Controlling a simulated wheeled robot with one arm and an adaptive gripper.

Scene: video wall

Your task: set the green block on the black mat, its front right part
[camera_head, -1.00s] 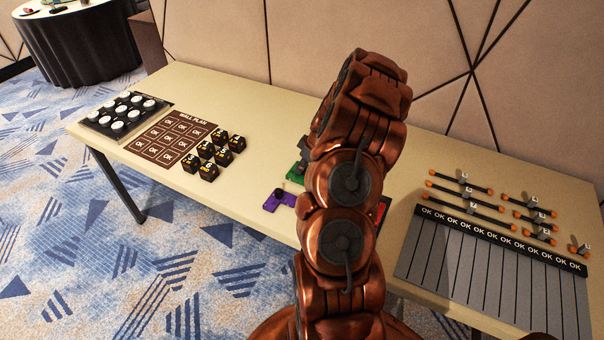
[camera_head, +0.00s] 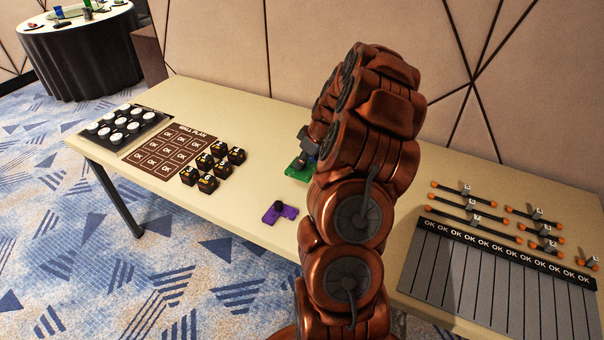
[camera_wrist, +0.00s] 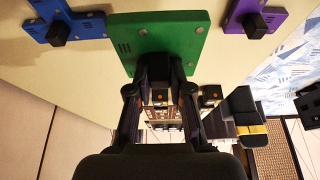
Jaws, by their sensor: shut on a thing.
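The green block (camera_wrist: 168,38) is a flat green plate. In the wrist view my gripper (camera_wrist: 160,78) is shut on it, with both dark fingers at the plate's near edge. In the head view the green block (camera_head: 299,170) shows just left of my copper arm, over the beige table. Whether it touches the table, I cannot tell. I cannot make out the black mat for certain; my arm hides the table's middle.
A purple block (camera_head: 280,212) with a dark knob lies near the table's front edge. A blue block (camera_wrist: 62,27) shows in the wrist view. Black cubes (camera_head: 213,165) and the brown wall plan (camera_head: 168,150) stand left. Grey strips (camera_head: 490,270) and orange-tipped rods lie right.

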